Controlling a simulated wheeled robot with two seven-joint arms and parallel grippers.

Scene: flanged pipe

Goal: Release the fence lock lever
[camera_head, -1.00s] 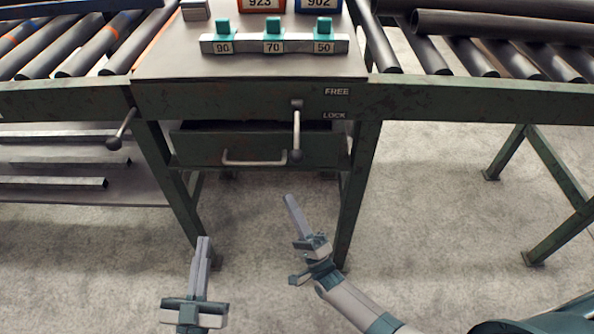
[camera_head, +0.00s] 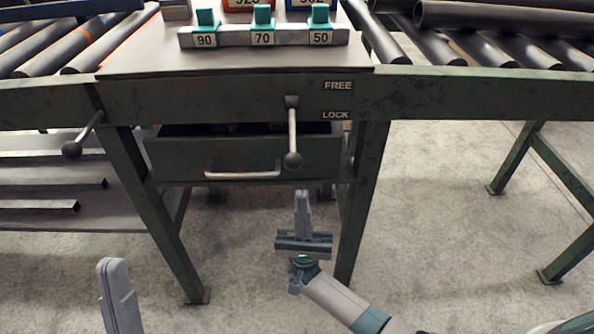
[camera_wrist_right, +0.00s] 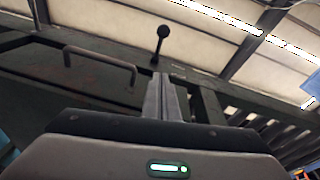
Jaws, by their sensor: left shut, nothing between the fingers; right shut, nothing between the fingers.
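The fence lock lever (camera_head: 292,135) hangs down from its pivot on the green table apron, its round dark knob at the bottom. The FREE label (camera_head: 338,86) is up and right of it, and the LOCK label (camera_head: 335,114) is lower on the right. My right gripper (camera_head: 302,196) is shut and empty, just below the knob and apart from it in the head view. In the right wrist view the lever (camera_wrist_right: 161,42) shows beyond the shut fingers (camera_wrist_right: 160,80). My left gripper (camera_head: 113,265) is shut and empty at the lower left, partly cut off by the frame.
A drawer with a bar handle (camera_head: 242,175) is left of the lever and slightly open. Another ball-ended lever (camera_head: 82,135) sticks out further left. Table legs (camera_head: 362,190) stand on both sides. Roller conveyors (camera_head: 480,50) flank the table. The floor in front is clear.

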